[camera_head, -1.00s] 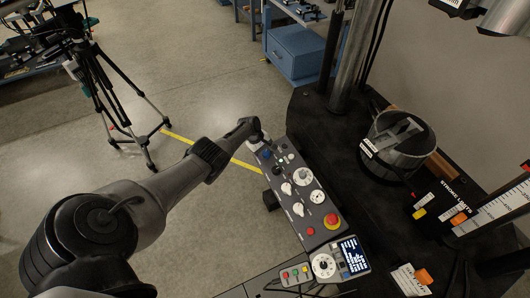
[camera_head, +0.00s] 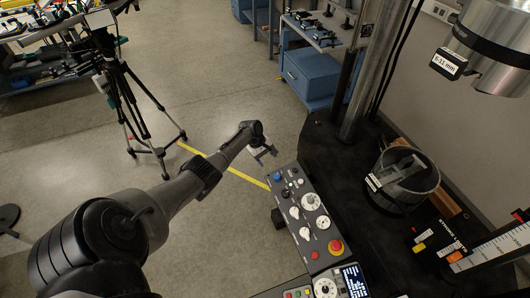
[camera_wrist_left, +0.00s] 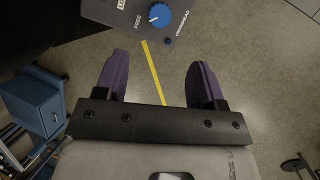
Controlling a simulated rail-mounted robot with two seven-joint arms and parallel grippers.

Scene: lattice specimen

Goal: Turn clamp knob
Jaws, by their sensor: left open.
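The blue knob (camera_head: 277,176) sits at the far left corner of the sloped grey control panel (camera_head: 318,222). In the left wrist view, the blue knob (camera_wrist_left: 159,15) is at the top edge, with a white pointer mark and the words "FREE" and "CROSSHEAD" beside it. My left gripper (camera_head: 266,153) is just past the panel's far end, apart from the knob. In the wrist view, the purple fingers of my left gripper (camera_wrist_left: 157,64) are spread and empty, with only floor between them. My right gripper is not in view.
The panel also bears white dials, a red mushroom button (camera_head: 336,246) and other small knobs. A display unit (camera_head: 354,280) stands at its near end. A black machine table with a metal cylinder (camera_head: 410,182) lies to the right. A tripod (camera_head: 128,105) stands left on open floor.

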